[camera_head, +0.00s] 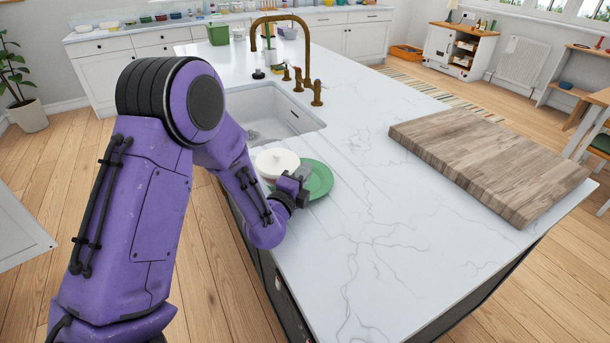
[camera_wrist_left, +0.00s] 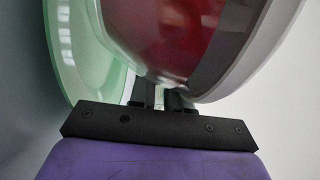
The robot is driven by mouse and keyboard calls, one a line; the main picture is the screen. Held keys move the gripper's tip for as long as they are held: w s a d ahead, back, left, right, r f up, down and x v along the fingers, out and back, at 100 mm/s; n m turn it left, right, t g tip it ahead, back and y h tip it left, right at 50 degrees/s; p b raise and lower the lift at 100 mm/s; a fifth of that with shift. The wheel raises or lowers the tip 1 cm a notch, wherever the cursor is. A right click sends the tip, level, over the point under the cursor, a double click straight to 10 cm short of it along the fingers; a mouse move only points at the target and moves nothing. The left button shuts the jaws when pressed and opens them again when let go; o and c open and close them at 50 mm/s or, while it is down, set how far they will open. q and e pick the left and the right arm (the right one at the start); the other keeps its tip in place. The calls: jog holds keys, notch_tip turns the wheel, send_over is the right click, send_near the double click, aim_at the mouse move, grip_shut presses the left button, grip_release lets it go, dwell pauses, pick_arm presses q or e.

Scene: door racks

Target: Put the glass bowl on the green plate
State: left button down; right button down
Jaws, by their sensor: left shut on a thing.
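The glass bowl (camera_head: 277,161) has a white lid, and reddish contents show through its side. In the left wrist view the bowl (camera_wrist_left: 185,35) fills the upper middle, tilted in the picture. The green plate (camera_head: 321,180) lies on the white countertop beside the sink. Its pale green rim also shows at the left of the left wrist view (camera_wrist_left: 70,50). My left gripper (camera_head: 297,180) is shut on the bowl, over the plate. The bowl overlaps the plate's left part in the head view; whether they touch is hidden. My right gripper is out of view.
The sink (camera_head: 275,112) and a bronze tap (camera_head: 305,50) lie just beyond the bowl. A thick wooden board (camera_head: 490,160) lies at the right of the white countertop (camera_head: 375,240). The front of the countertop is clear.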

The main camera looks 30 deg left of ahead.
pick_arm(q)
jog(key=shift+w+f, duration=0.1)
jog(key=shift+f, duration=0.15)
jog(key=c, duration=0.8)
grip_release()
jog(key=shift+r, duration=0.1)
